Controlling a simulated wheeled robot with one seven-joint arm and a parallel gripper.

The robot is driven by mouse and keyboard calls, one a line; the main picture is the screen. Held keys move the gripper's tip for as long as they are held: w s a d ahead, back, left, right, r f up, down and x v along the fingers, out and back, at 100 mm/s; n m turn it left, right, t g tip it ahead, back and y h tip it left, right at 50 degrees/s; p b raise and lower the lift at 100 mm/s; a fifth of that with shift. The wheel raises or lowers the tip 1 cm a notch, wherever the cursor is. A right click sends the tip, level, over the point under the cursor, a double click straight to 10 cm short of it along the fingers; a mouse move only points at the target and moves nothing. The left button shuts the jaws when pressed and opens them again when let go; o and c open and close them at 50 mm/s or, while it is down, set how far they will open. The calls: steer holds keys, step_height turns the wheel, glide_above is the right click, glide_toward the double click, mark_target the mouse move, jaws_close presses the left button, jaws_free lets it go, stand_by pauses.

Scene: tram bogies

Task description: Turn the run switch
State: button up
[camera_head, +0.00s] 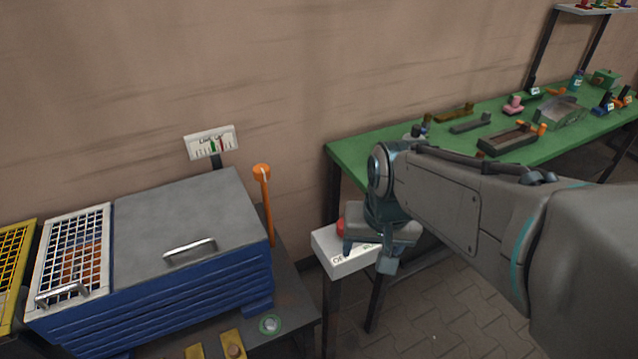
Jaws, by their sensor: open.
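A white box (323,240) stands on a dark post in the lower middle, with dark lettering on its front that is partly covered. A red part (341,228) shows on its top, mostly behind my gripper. This may be the run switch; its knob and setting are hidden. My gripper (369,254) is over the right part of the box, pointing down, with its jaws open. I cannot tell whether it touches the box. I see nothing held in it.
A blue cabinet (170,295) with a grey lid (180,222) stands left, beside an upright orange lever (266,205). A gauge panel (211,142) is behind it. A green bench (362,149) with several parts is at right. Paved floor (440,315) shows below my arm.

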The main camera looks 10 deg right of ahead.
steer(key=w+r+m+g+p, duration=0.2)
steer(key=w+m+p, duration=0.8)
steer(key=w, duration=0.7)
steer(key=shift+m, duration=0.5)
step_height(320, 180, down, 14)
steer(key=shift+w+d+f, duration=0.1)
steer(key=c, duration=1)
